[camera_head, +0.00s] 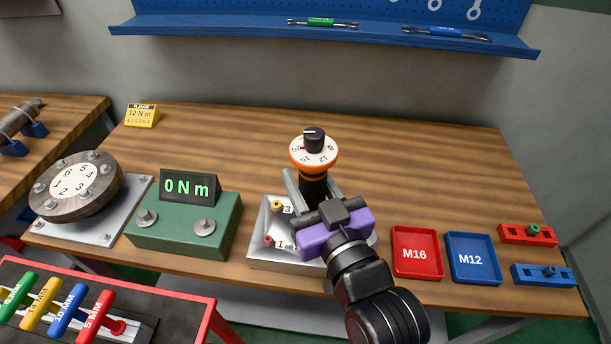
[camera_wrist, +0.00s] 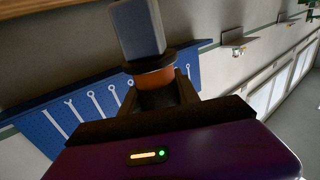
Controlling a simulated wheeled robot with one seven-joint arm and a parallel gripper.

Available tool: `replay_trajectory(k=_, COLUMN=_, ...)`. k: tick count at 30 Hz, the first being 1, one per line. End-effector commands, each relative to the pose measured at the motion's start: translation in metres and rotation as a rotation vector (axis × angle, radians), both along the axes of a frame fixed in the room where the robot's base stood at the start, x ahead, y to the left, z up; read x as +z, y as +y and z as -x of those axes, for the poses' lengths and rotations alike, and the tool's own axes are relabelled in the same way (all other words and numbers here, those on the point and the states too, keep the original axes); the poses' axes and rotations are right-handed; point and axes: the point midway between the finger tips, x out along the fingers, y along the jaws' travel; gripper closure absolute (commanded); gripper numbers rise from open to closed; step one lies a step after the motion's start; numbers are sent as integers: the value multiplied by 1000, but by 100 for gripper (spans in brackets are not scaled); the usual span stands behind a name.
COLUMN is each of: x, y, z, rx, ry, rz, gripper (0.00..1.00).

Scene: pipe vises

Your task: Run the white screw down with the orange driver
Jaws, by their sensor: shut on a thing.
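The orange driver (camera_head: 314,155) stands upright, with a black knob on top and an orange collar with a numbered white dial. It also shows in the wrist view (camera_wrist: 154,78). My gripper (camera_head: 313,188) is shut on its dark shaft; its fingers flank the shaft in the wrist view (camera_wrist: 163,97). The driver is over a pale metal block (camera_head: 285,266). A yellow screw (camera_head: 277,206) by number 3 and a red screw (camera_head: 268,240) by number 1 show on the block. I cannot see the white screw; my gripper and the driver hide part of the block, including the driver's tip.
A green tester (camera_head: 180,235) reading 0 N m stands left of the block, beside a round flange (camera_head: 76,186). Red M16 (camera_head: 416,270) and blue M12 (camera_head: 474,275) trays lie to the right. A yellow 12 N m sign (camera_head: 142,116) stands at the back. The back right table is clear.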

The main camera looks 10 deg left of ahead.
Motion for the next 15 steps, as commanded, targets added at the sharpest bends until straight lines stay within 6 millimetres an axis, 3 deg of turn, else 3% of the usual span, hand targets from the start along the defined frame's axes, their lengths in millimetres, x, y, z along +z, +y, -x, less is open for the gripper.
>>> replay_trajectory(k=15, x=-1, y=0, z=0, rx=0, ry=-5, rz=-3, gripper=100)
